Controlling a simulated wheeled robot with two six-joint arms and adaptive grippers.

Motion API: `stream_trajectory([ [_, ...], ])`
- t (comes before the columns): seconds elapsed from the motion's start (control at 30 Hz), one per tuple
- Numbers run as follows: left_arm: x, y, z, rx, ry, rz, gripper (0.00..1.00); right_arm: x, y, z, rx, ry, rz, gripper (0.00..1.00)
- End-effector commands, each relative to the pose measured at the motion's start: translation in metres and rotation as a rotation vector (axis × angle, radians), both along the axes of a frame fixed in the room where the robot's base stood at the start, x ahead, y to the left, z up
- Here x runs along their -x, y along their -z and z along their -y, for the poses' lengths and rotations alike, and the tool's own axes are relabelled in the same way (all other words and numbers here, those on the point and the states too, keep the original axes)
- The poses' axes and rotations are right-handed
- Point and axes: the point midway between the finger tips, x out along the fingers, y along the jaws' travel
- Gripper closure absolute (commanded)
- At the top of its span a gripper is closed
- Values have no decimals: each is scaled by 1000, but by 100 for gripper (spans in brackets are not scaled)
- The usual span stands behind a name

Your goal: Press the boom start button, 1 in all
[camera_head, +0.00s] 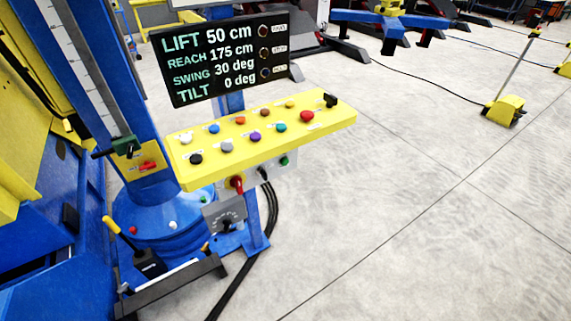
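A yellow control panel (236,170) stands tilted on a blue post in the middle of the view. The labels are too small to read, so I cannot tell which is the boom start button. Neither gripper is in view.
A black display (215,62) behind the panel reads LIFT 50 cm, REACH 175 cm, SWING 30 deg, TILT 0 deg. Blue machinery (165,215) stands at left; black cables (262,235) lie below.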

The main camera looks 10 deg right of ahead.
Motion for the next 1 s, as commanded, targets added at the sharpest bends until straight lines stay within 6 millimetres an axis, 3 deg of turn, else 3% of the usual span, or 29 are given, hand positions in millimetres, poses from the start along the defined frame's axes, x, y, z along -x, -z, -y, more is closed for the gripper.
stream_trajectory([
  [0.03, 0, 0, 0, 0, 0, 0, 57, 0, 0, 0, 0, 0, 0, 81],
  [0.2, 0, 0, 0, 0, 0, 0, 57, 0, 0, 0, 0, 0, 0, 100],
  [1.0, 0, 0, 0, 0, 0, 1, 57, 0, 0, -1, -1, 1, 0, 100],
])
